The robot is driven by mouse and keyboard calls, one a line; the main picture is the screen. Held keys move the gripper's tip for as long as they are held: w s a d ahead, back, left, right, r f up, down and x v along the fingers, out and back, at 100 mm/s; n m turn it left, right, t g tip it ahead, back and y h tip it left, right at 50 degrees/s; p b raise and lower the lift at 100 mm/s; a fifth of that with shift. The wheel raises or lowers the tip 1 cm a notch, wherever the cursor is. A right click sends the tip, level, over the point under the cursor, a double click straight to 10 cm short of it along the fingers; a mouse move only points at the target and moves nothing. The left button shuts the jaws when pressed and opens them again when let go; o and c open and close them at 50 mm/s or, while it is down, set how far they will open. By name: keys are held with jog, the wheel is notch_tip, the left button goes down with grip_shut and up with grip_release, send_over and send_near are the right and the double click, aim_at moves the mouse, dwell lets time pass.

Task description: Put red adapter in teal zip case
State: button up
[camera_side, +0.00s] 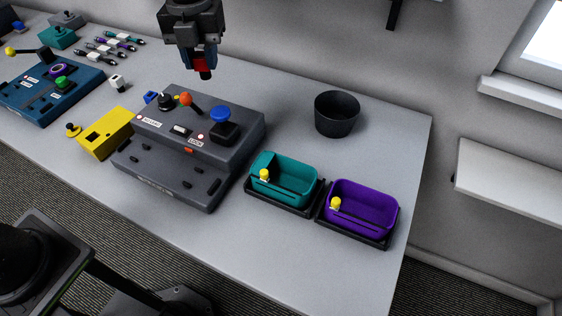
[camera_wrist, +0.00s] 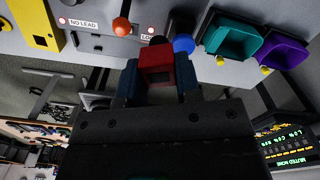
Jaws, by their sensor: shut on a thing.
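My gripper (camera_side: 203,62) is shut on the red adapter (camera_side: 201,66) and holds it in the air above the back of the grey control box. In the wrist view the red adapter (camera_wrist: 157,66) sits between the two blue fingers of my gripper (camera_wrist: 158,82). The teal zip case (camera_side: 304,181) is an open tray with a yellow knob, standing on the table to the right of the grey box. It also shows in the wrist view (camera_wrist: 236,38), at the upper right. The adapter is apart from it.
A purple case (camera_side: 384,207) stands right of the teal one. A black bin (camera_side: 337,113) is behind them. The grey control box (camera_side: 237,137) carries an orange lever and a blue button. A yellow box (camera_side: 112,127) and a blue box (camera_side: 40,95) are at left.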

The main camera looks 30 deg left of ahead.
aim_at(284, 171)
jog(key=s+d+f+m, duration=0.1)
jog(key=s+d+m, duration=0.1)
jog(key=d, duration=0.8)
jog(key=s+d+m, duration=0.3)
jog(key=d, duration=0.6)
jog(key=f, duration=1.3)
jog(key=shift+w+f, duration=0.2)
jog(key=shift+f, duration=2.25)
jog(key=shift+f, duration=0.15)
jog(key=o, duration=0.9)
notch_tip(284, 171, up, 12)
jog(key=shift+r, duration=0.2)
jog(key=shift+a, duration=0.1)
